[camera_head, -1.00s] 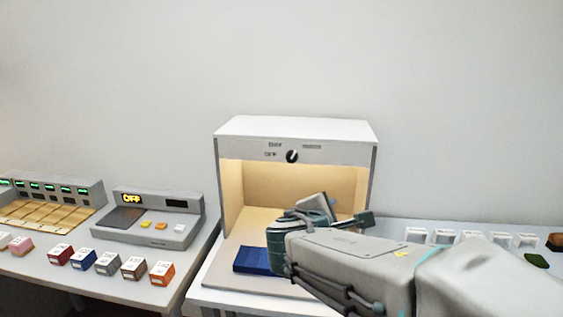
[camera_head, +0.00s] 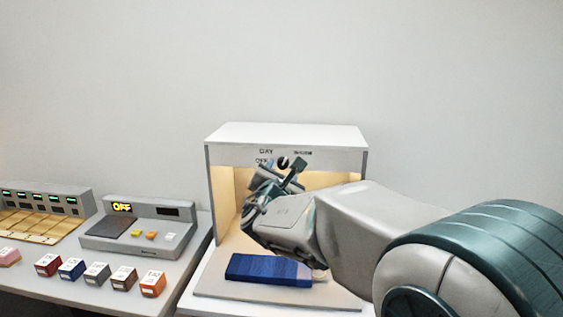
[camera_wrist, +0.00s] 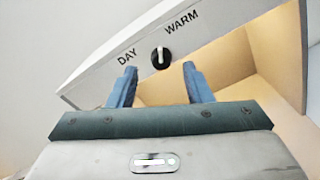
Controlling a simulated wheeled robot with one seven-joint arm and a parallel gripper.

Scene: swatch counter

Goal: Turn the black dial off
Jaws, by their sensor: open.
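The black dial (camera_wrist: 160,58) is on the white front panel of a lit light booth (camera_head: 222,156). In the wrist view it lies between and just beyond my two blue fingertips, with the words DAY and WARM on the panel beside it. A white mark shows on the dial, pointing up in the wrist view. In the head view the dial (camera_head: 284,162) is partly hidden by my gripper (camera_head: 278,172). My gripper (camera_wrist: 158,72) is open and empty, apart from the dial as far as I can tell. The OFF label is partly covered in the head view.
At the left, a grey device (camera_head: 150,240) shows OFF. Several coloured boxes (camera_head: 72,268) line the counter's front. The wall above the booth is clear.

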